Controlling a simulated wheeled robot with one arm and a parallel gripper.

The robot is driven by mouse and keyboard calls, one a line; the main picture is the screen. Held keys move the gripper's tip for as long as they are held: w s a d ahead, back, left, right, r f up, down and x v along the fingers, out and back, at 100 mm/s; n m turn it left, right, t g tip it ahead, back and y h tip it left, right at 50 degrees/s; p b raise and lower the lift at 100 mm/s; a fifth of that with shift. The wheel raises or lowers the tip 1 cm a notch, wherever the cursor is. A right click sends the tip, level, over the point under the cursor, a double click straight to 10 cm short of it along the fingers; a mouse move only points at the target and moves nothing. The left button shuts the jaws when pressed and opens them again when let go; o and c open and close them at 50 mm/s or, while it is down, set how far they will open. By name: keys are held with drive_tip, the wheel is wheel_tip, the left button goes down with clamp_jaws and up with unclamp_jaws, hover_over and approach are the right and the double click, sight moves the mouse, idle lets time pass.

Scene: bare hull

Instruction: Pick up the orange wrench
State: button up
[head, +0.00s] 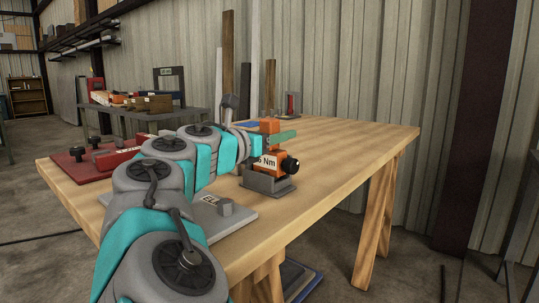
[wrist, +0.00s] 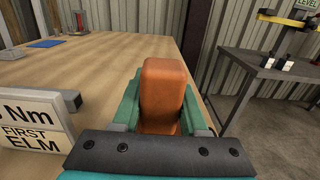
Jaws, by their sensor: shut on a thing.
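The orange wrench (head: 270,150) is on the wooden workbench (head: 340,140) in the head view, upright at a dark grey cradle (head: 267,184). It has a white label ending in "Nm" and a black round end on the right. My gripper (head: 270,133) comes in from the left at its upper part, with a green finger showing. In the wrist view my gripper (wrist: 163,100) is shut on the orange upper part of the wrench (wrist: 165,88), a green finger on each side. I cannot tell whether the wrench still touches the cradle.
A white label plate (wrist: 32,125) stands close left of my gripper in the wrist view. A grey table (wrist: 270,75) stands beyond the bench. The bench's right part is clear.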

clamp_jaws()
idle(0.7)
